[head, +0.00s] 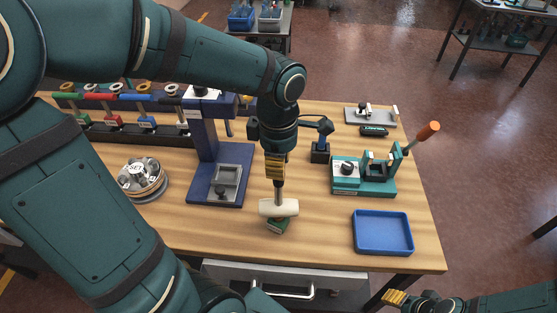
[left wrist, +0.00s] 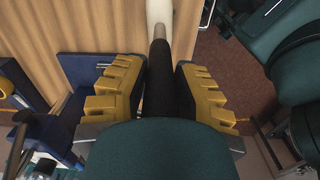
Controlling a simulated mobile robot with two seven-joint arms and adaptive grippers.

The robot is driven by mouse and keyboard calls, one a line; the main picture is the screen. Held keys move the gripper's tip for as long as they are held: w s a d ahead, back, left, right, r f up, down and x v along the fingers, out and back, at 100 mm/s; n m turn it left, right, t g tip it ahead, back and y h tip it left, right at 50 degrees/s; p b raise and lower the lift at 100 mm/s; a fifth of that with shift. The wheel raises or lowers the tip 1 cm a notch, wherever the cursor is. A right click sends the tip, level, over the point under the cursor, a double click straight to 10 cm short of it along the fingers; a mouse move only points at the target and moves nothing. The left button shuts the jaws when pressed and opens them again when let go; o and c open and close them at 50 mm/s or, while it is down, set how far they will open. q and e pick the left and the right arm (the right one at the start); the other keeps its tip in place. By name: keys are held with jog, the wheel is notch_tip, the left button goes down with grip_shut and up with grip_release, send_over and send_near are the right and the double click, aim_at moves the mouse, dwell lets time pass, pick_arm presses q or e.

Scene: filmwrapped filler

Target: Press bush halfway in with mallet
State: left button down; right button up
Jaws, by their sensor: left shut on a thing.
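My left gripper (head: 275,168) points down over the front middle of the wooden table and is shut on the mallet's dark handle. In the left wrist view the handle (left wrist: 161,78) runs between the two yellow-padded fingers. The pale mallet head (head: 279,208) is low, right over a small green block (head: 278,226) near the table's front edge. I cannot tell whether head and block touch. No bush can be made out; the mallet head hides the block's top. My right gripper (head: 396,298) is off the table's front right, its jaw opening unclear.
A blue press stand (head: 222,155) is left of the mallet, with a round tin (head: 143,180) further left. A teal fixture (head: 364,180) and an empty blue tray (head: 383,232) are on the right. Bare wood lies between mallet and tray.

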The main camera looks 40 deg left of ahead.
pick_arm(q)
jog(key=shift+s+f+b, duration=0.1)
jog(key=shift+f+b, duration=0.55)
jog(key=shift+f, duration=0.15)
dwell(1.8)
jog(key=shift+r, duration=0.1)
dwell(0.6)
jog(key=shift+r+p, duration=1.9)
jog(key=shift+r, duration=0.65)
